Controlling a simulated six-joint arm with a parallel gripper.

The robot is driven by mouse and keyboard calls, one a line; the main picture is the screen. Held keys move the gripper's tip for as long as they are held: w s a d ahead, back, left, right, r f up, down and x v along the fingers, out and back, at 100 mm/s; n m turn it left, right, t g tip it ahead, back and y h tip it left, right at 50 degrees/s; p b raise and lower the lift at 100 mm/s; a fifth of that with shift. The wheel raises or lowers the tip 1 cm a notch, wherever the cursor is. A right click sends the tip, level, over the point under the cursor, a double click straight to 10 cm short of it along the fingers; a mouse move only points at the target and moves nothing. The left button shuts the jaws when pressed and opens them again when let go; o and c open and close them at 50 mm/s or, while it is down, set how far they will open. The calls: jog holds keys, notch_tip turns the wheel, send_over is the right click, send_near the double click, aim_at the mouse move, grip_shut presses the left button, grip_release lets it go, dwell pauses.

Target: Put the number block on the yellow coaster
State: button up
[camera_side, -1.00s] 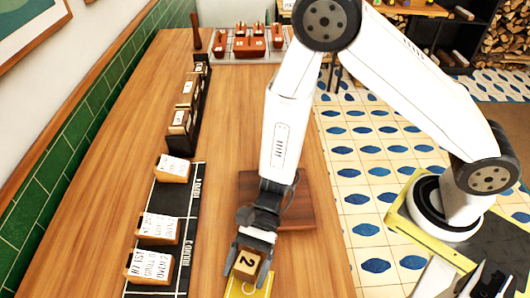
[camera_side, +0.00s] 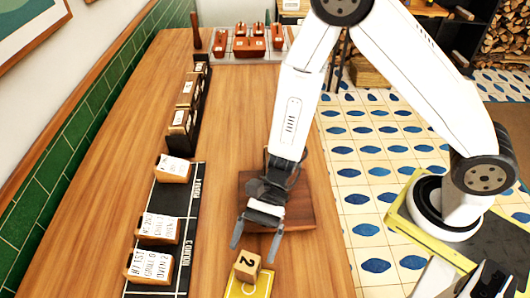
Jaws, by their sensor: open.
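The number block (camera_side: 247,265) is a small wooden cube with a black 2 on its top face. It rests on the yellow coaster (camera_side: 262,285), toward the coaster's back left, at the bottom of the view. The coaster has a pale printed outline and lies on the wooden counter, partly cut off by the picture's lower edge. My gripper (camera_side: 254,246) is open and empty, its fingers above and behind the block, apart from it.
A dark wooden board (camera_side: 301,211) lies behind and below my gripper. A black mat (camera_side: 190,211) with several labelled wooden blocks is to the left. A black rack (camera_side: 187,131) of blocks stands farther back.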

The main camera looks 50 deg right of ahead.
jog(key=shift+v, duration=3.6)
jog(key=shift+s+d+n+h, duration=0.2)
jog(key=shift+d+n+h, duration=0.2)
jog(key=shift+d, duration=0.05)
jog(key=d+n+h, duration=0.2)
jog(key=d, duration=0.1)
jog(key=s+d+n+t+h, duration=0.1)
jog(key=d+n+h, duration=0.1)
jog(key=d, duration=0.1)
jog(key=d+r+n+h, duration=0.1)
jog(key=d+n+h, duration=0.1)
jog(key=d, duration=0.1)
jog(key=shift+s+d+h, duration=0.2)
jog(key=shift+d+h, duration=0.1)
jog(key=shift+h, duration=0.1)
jog(key=w+d+r+n+t+h, duration=0.4)
jog(key=d+n+t, duration=0.2)
jog(key=d, duration=0.3)
jog(key=shift+r+n+t+h, duration=0.3)
jog(key=shift+n+h, duration=0.1)
